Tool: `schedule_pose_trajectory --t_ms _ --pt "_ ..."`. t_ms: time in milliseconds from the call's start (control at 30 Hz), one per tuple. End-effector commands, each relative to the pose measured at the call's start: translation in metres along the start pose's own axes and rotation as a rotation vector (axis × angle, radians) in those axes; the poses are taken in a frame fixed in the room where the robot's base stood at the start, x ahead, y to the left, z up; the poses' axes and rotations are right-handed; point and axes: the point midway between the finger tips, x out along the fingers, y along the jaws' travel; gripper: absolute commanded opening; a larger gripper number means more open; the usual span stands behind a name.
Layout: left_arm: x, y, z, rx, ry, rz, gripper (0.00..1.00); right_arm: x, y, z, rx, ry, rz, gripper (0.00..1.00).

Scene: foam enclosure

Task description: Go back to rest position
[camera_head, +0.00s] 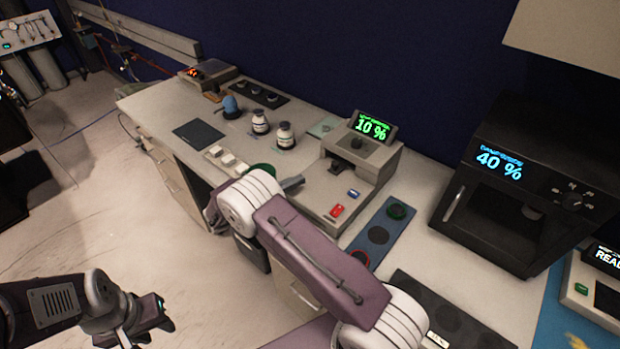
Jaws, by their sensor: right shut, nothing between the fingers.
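My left gripper (152,312) is at the lower left, over the pale floor and away from the bench. It is dark and seen at an angle, so its opening cannot be told. My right arm reaches in from the bottom right over the front of the bench, with its purple link and white joint in view. Most of my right gripper (292,184) is hidden behind that joint.
A black oven-like machine (510,190) reads "40 %". The floor (75,210) at left is clear.

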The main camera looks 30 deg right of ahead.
Motion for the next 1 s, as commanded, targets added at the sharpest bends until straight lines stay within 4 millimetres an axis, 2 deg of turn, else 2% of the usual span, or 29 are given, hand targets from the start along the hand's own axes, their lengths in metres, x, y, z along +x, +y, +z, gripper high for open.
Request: schedule_pose_trajectory --t_ms 167,467,533,567,600,667,700,767,800,867,900,967,1000 --pt "0.004 0.000 0.000 0.000 0.000 0.000 0.36 -0.015 0.000 0.000 0.000 0.000 0.001 0.00" --pt "0.003 0.000 0.000 0.000 0.000 0.000 0.36 -0.012 -0.001 0.001 0.001 0.000 -0.007 0.00" --pt "0.003 0.000 0.000 0.000 0.000 0.000 0.36 -0.004 -0.001 0.018 0.043 0.006 -0.027 0.00" --pt "0.003 0.000 0.000 0.000 0.000 0.000 0.36 0.000 0.000 0.032 0.076 0.011 -0.038 0.00" --pt "0.003 0.000 0.000 0.000 0.000 0.000 0.36 0.008 -0.002 0.055 0.124 0.017 -0.057 0.00" --pt "0.003 0.000 0.000 0.000 0.000 0.000 0.36 0.022 -0.023 0.091 0.184 0.039 -0.119 0.00" --pt "0.003 0.000 0.000 0.000 0.000 0.000 0.36 0.031 -0.047 0.105 0.216 0.089 -0.178 0.00" --pt "0.003 0.000 0.000 0.000 0.000 0.000 0.36 0.037 -0.086 0.110 0.279 0.203 -0.268 0.00" --pt "0.003 0.000 0.000 0.000 0.000 0.000 0.36 0.037 -0.113 0.105 0.339 0.297 -0.331 0.00" --pt "0.003 0.000 0.000 0.000 0.000 0.000 0.36 0.026 -0.154 0.089 0.454 0.452 -0.432 0.00" --pt "0.003 0.000 0.000 0.000 0.000 0.000 0.36 0.012 -0.178 0.074 0.551 0.563 -0.507 0.00" --pt "0.003 0.000 0.000 0.000 0.000 0.000 0.36 -0.018 -0.210 0.047 0.720 0.724 -0.634 0.00" --pt "0.003 0.000 0.000 0.000 0.000 0.000 0.36 -0.040 -0.224 0.029 0.838 0.818 -0.722 0.00"
